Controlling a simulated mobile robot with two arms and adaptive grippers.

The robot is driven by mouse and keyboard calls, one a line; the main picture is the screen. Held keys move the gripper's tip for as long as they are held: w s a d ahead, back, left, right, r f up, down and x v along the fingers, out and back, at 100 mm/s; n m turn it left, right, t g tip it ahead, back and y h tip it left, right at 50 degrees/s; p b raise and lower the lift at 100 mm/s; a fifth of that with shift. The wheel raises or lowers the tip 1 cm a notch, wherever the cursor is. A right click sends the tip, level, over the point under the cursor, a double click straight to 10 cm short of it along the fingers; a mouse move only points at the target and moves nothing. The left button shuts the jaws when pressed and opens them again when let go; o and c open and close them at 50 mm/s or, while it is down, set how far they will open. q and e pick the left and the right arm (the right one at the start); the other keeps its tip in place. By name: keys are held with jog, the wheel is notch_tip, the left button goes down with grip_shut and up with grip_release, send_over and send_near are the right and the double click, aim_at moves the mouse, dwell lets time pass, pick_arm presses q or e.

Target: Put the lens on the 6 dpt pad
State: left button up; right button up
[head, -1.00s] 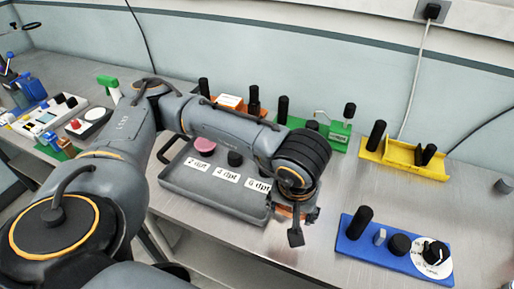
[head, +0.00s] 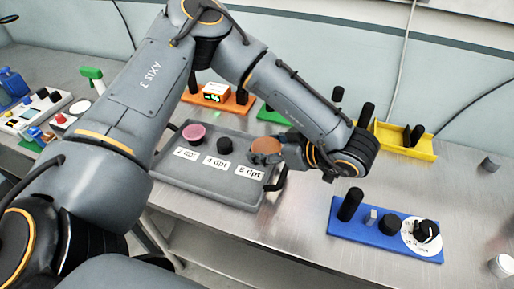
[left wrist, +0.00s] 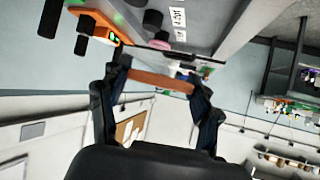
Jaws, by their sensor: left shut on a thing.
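My left gripper (head: 282,152) is shut on an orange-brown disc, the lens (head: 264,146), and holds it at the right end of the grey tray (head: 205,190). The left wrist view also shows the lens (left wrist: 160,82) edge-on between the two fingers (left wrist: 157,84). In the head view the lens overlaps the spot behind the "6 dpt" label (head: 249,172); the pad there is hidden. I cannot tell whether the lens touches it. A black round pad (head: 225,145) stands behind the "4 dpt" label, and a pink disc (head: 193,133) behind "2 dpt". My right gripper is out of view.
A blue module (head: 345,232) with black knobs lies right of the tray. An orange module (head: 228,104) and a yellow holder (head: 405,145) stand towards the wall. The tray has raised handles at its ends. Bare bench (head: 300,205) lies between tray and blue module.

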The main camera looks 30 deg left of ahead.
pick_arm(q)
jog(key=w+a+f, duration=0.6)
jog(key=a+f, duration=0.1)
jog(key=shift+w+f, duration=0.2)
jog(key=shift+w, duration=0.05)
jog(key=shift+w+a+f, duration=0.3)
jog(key=shift+w+f, duration=0.05)
jog(key=shift+f, duration=0.05)
jog(key=f, duration=0.2)
jog(key=shift+w+a+f+p, duration=0.1)
jog(key=shift+a+f+p, duration=0.1)
jog(key=shift+f+p, duration=0.15)
jog(key=shift+f, duration=0.4)
